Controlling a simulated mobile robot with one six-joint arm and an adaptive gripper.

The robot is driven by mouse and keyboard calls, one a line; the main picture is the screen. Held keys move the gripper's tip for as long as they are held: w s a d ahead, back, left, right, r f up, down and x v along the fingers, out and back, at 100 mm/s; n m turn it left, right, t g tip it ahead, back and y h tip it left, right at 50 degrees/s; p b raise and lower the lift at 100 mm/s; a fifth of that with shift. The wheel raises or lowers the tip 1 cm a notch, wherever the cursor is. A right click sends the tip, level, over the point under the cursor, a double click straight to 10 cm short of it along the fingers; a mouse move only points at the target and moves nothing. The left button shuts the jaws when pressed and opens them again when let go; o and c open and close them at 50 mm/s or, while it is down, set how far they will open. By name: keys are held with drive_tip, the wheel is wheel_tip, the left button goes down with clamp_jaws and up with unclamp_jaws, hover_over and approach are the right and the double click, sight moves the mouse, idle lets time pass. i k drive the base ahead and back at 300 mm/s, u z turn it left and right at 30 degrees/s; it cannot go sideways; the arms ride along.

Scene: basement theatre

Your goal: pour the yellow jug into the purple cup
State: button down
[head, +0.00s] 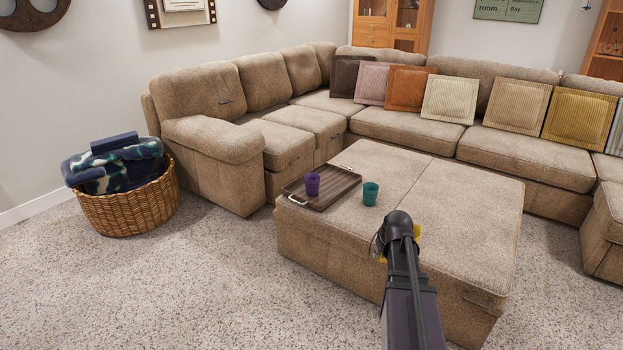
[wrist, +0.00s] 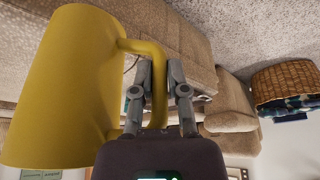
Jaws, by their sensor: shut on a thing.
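The yellow jug (wrist: 70,90) fills the left of the wrist view. My gripper (wrist: 160,68) is shut on the jug's handle, which runs between its two fingers. In the head view my arm hides most of the jug; only small yellow bits (head: 416,232) show beside the wrist, over the near part of the ottoman. The purple cup (head: 312,184) stands upright on the brown tray (head: 318,200), to the left of my gripper and apart from it. The inside of the jug does not show.
A teal cup (head: 370,193) stands on the ottoman (head: 440,200) just right of the tray, between my gripper and the purple cup. A sofa with several cushions lies behind. A wicker basket (head: 130,208) with blankets stands at left. The ottoman's right side is clear.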

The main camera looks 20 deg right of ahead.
sight(312, 185)
drive_tip(key=i, duration=1)
